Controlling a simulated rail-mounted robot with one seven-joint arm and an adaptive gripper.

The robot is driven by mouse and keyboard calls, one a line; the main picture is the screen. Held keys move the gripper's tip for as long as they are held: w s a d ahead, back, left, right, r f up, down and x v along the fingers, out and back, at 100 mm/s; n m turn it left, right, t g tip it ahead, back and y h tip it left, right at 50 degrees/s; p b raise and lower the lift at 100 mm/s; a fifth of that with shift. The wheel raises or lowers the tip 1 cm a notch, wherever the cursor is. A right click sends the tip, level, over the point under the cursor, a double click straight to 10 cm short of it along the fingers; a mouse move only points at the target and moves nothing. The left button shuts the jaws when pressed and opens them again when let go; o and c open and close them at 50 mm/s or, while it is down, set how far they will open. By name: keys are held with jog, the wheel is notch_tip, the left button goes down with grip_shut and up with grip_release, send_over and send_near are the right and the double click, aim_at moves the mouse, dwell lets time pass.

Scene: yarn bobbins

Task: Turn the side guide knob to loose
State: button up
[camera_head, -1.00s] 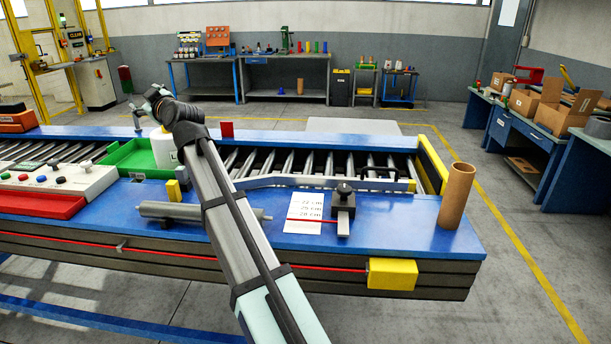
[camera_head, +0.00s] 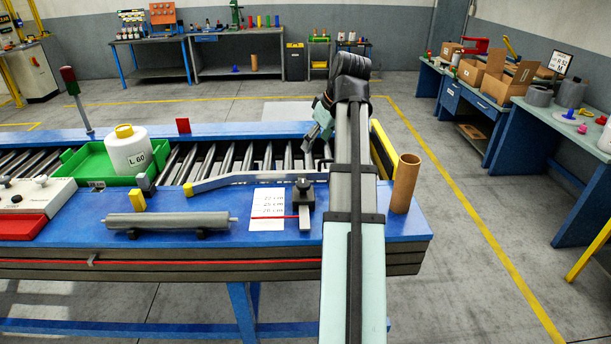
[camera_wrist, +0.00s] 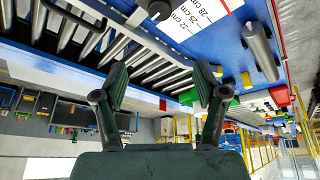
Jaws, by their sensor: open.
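The side guide knob (camera_head: 303,187) is black and sits on a grey slotted bracket on the blue conveyor edge, just right of the white scale sheet (camera_head: 267,203). Its loose or tight setting cannot be told. The side guide (camera_head: 255,178) is a grey-blue bar along the rollers behind it. In the wrist view, a dark rounded part, likely the knob (camera_wrist: 158,9), shows at the top edge beside the scale sheet (camera_wrist: 196,20). My gripper (camera_head: 320,122) is above the rollers, behind and right of the knob, apart from it. Its fingers (camera_wrist: 160,85) are spread with nothing between them.
A brown cardboard tube (camera_head: 404,184) stands at the right end of the conveyor. A grey roller (camera_head: 167,221) lies left of the sheet. The blue surface around the knob is mostly clear.

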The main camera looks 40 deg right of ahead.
jog(key=s, duration=0.1)
jog(key=p, duration=0.5)
send_near(303, 183)
jog(key=x, duration=0.8)
jog(key=shift+w+f, duration=0.1)
jog(key=shift+f, duration=0.3)
jog(key=c, duration=1.1)
